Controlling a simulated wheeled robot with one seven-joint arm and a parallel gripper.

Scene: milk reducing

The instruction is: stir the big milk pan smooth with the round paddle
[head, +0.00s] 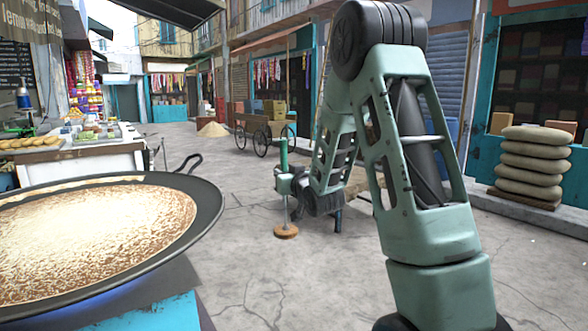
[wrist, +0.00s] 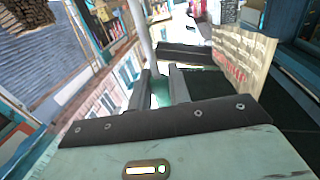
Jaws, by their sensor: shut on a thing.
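The big milk pan (head: 212,205) is wide, dark and shallow, at the left of the head view. Its milk (head: 95,235) is cream-coloured with brown grainy patches. My gripper (head: 285,183) is to the right of the pan, shut on the round paddle. The paddle has a green handle (head: 284,152), a thin shaft and a round wooden disc (head: 286,231) at its lower end. It hangs nearly upright, apart from the pan. In the wrist view, my gripper's fingers (wrist: 162,88) close around the green handle, and a pale shaft extends beyond them. The disc is not clearly visible there.
A blue glow (head: 95,297) shows under the pan. A food stall (head: 90,160) stands behind it. A wooden cart (head: 262,132) and stacked sacks (head: 535,165) stand farther off. The paved ground right of the pan is open.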

